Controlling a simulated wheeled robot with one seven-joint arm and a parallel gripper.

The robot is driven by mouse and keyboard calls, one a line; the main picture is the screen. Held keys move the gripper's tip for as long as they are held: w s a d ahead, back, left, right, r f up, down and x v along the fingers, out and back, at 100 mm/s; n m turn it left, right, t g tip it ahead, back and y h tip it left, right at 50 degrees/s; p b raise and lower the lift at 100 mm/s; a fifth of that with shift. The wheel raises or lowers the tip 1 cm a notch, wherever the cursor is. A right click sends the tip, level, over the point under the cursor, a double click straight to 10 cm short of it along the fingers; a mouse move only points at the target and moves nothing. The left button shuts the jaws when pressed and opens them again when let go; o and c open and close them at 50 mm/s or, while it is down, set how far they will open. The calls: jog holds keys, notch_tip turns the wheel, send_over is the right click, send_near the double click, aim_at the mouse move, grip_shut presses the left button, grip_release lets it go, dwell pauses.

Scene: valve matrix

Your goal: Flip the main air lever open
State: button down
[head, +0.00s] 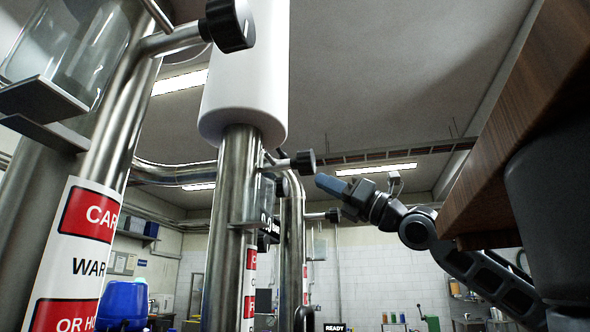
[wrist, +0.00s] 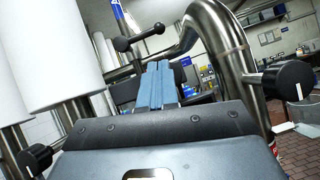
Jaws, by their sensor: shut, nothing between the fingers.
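My gripper (head: 328,183) reaches in from the right in the head view, its blue fingers pointing left and closed together. The fingers (wrist: 160,86) also show in the middle of the wrist view, with nothing between them. A black-knobbed handle (head: 304,161) on a steel pipe is just left of and above the fingertips in the head view; contact cannot be told. In the wrist view a dark bar lever with rounded ends (wrist: 140,38) appears just beyond the fingertips. No label shows which handle is the main air lever.
Another black knob (head: 332,215) is below the gripper. A large black knob (head: 230,25) is at upper left. A white cylinder (head: 245,75) tops a steel pipe. A wooden board (head: 530,110) overhangs at right. In the wrist view, a bent steel pipe (wrist: 235,60) stands at right.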

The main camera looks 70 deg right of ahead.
aim_at(280, 152)
jog(key=p+x, duration=0.4)
jog(key=x, duration=0.6)
